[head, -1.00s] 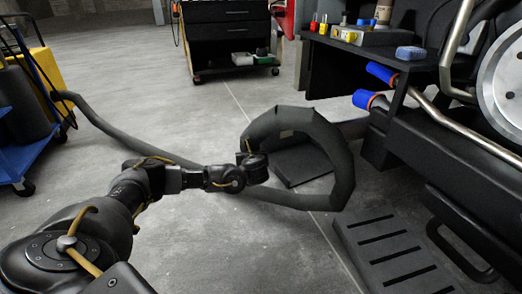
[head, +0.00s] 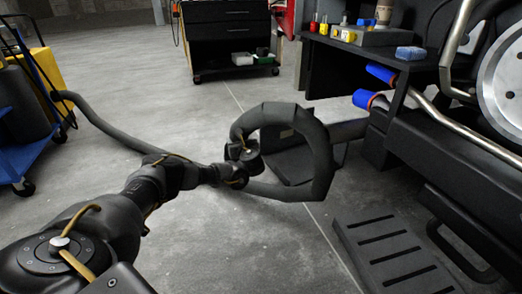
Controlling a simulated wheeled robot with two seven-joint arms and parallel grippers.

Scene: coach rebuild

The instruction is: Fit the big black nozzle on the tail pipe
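A thick dark grey hose (head: 322,172) rises from the floor in a big loop, and its near end comes to my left gripper (head: 243,150). The hose end moves with this gripper, which seems shut on it; the fingers are hidden. I cannot make out the big black nozzle apart from the dark hand and hose. My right gripper is not in view.
A dark box (head: 290,168) lies on the floor behind the loop. A slotted dark step (head: 384,250) is at the lower right. A black bench (head: 350,56) with small tools and a black drawer cabinet (head: 228,45) stand behind.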

